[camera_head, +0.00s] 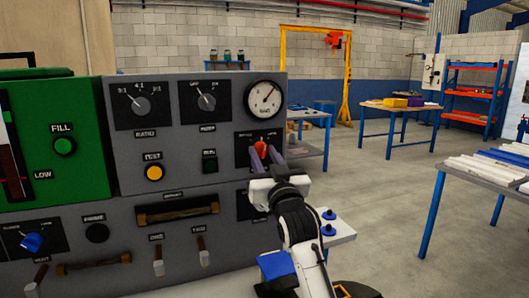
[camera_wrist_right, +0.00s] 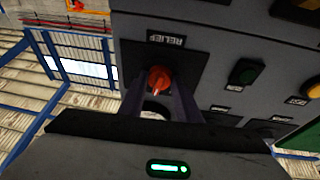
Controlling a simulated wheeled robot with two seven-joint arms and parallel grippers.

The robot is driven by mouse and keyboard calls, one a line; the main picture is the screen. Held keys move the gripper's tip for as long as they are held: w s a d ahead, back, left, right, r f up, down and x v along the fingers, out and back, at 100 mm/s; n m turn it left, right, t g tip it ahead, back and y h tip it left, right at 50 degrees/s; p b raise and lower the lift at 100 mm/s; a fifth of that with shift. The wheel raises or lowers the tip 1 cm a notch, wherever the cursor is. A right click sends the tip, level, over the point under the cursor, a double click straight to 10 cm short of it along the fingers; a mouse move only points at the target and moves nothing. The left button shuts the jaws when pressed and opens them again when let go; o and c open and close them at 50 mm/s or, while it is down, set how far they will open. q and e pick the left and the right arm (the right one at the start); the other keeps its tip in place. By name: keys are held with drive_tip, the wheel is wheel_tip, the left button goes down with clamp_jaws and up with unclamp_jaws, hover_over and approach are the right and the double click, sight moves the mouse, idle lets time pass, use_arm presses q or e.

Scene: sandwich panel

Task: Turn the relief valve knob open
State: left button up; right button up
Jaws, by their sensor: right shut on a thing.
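The relief valve knob (camera_head: 261,150) is orange-red and sits on a black plate at the right side of the grey panel (camera_head: 190,110), below the round gauge. It also shows in the right wrist view (camera_wrist_right: 159,79), under the upside-down label "RELIEF". My right gripper (camera_head: 262,156) is at the knob, with its two purple-grey fingers on either side of it. In the right wrist view the fingers (camera_wrist_right: 159,95) reach to the knob's sides; a slim gap shows nearer the palm. The gripper is shut on the knob. My left gripper is not in view.
A round gauge (camera_head: 264,97) is just above the knob. A yellow button (camera_head: 155,173), a green button (camera_head: 209,166) and a brown drawer handle (camera_head: 178,212) are to the left. A green panel (camera_head: 60,110) stands at the far left. Open floor (camera_head: 385,190) lies to the right.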

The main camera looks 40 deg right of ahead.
drive_tip(key=m, duration=0.1)
drive_tip(key=m+p, duration=0.1)
drive_tip(key=shift+a+r+m+h, duration=0.15)
drive_tip(key=shift+r+m+h, duration=0.05)
drive_tip(key=shift+m+h, duration=0.1)
drive_tip(key=m+g+p, duration=0.1)
drive_tip(key=m+p, duration=0.1)
drive_tip(key=m, duration=0.1)
drive_tip(key=shift+h, duration=0.4)
drive_tip(key=shift+m+g+h+p, duration=0.3)
drive_tip(key=shift+m+g+p, duration=0.3)
drive_tip(key=shift+m+p, duration=0.75)
drive_tip(key=shift+m, duration=0.25)
